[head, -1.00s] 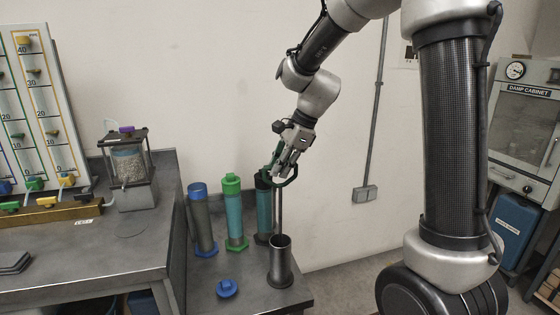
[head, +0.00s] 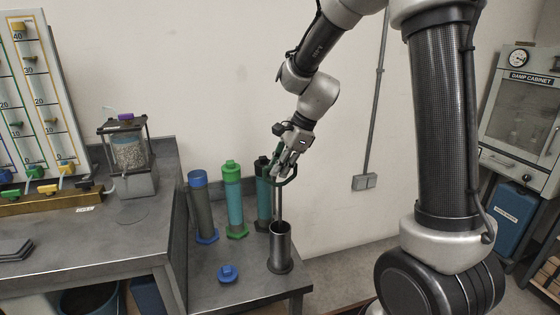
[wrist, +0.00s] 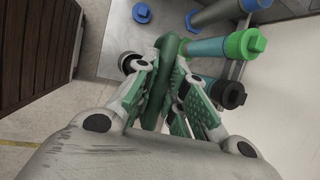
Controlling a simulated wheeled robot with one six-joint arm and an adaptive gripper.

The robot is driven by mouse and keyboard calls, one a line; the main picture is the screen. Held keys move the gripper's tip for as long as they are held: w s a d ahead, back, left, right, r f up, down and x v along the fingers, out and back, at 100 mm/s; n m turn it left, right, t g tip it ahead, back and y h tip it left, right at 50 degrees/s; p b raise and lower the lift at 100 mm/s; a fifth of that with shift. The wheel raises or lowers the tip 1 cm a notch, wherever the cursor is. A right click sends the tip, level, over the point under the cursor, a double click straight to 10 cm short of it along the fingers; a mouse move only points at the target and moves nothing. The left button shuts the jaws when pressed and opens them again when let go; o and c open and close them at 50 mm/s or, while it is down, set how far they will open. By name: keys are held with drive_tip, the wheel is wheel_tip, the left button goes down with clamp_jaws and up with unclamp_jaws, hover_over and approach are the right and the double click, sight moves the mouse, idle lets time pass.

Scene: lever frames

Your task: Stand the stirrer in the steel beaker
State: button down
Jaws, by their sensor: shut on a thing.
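My gripper (head: 286,172) is shut on the green ring handle of the stirrer (head: 279,205). The green handle also shows between the fingers in the wrist view (wrist: 168,75). The stirrer's thin rod hangs upright below the handle. Its lower end reaches the mouth of the steel beaker (head: 280,254) and is hidden there; the exact depth cannot be told. The beaker stands upright near the front right of the low bench. In the wrist view the beaker (wrist: 128,62) is partly hidden by a finger.
Blue-capped (head: 202,208), green-capped (head: 233,200) and black-capped (head: 264,196) cylinders stand behind the beaker, the black one close to my gripper. A blue cap (head: 228,273) lies on the low bench (head: 205,290). A higher bench (head: 95,245) is at left.

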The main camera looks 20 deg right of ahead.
sight(280, 184)
drive_tip(key=shift+f, duration=1.95)
drive_tip(key=shift+f, duration=1.1)
drive_tip(key=c, duration=1.4)
unclamp_jaws()
drive_tip(key=v, duration=1.2)
